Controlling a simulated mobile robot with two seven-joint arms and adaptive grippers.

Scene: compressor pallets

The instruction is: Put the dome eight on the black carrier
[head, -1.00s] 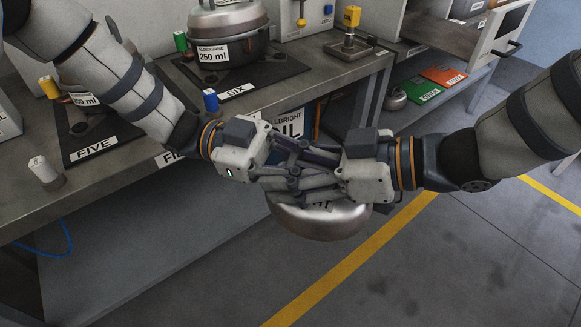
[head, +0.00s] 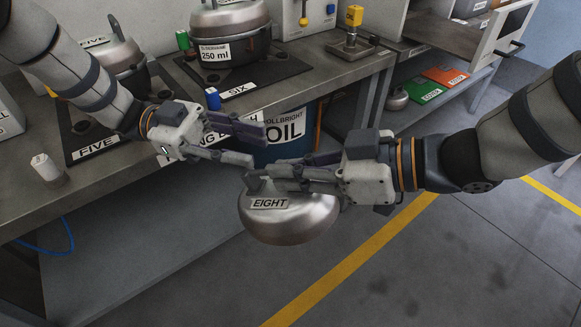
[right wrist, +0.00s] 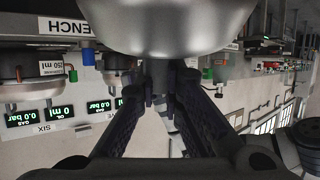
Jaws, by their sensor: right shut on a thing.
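Dome eight (head: 290,220), a shiny metal cover with an EIGHT label, hangs over the floor in front of the bench. My right gripper (head: 275,179) is shut on its top handle. In the right wrist view the dome (right wrist: 185,28) fills the upper middle, just beyond the fingers. My left gripper (head: 258,146) is open and empty, just above and left of the dome, with its fingers apart. I cannot identify the black carrier by name. Black plates labelled FIVE (head: 92,152) and SIX (head: 283,75) lie on the bench.
A compressor with a 250 ml label (head: 232,50) stands on plate SIX, another on plate FIVE. A blue OIL drum (head: 290,135) stands by the bench (head: 130,180). Green (head: 423,90) and orange (head: 444,76) covers lie on a low shelf. The floor at front right is clear.

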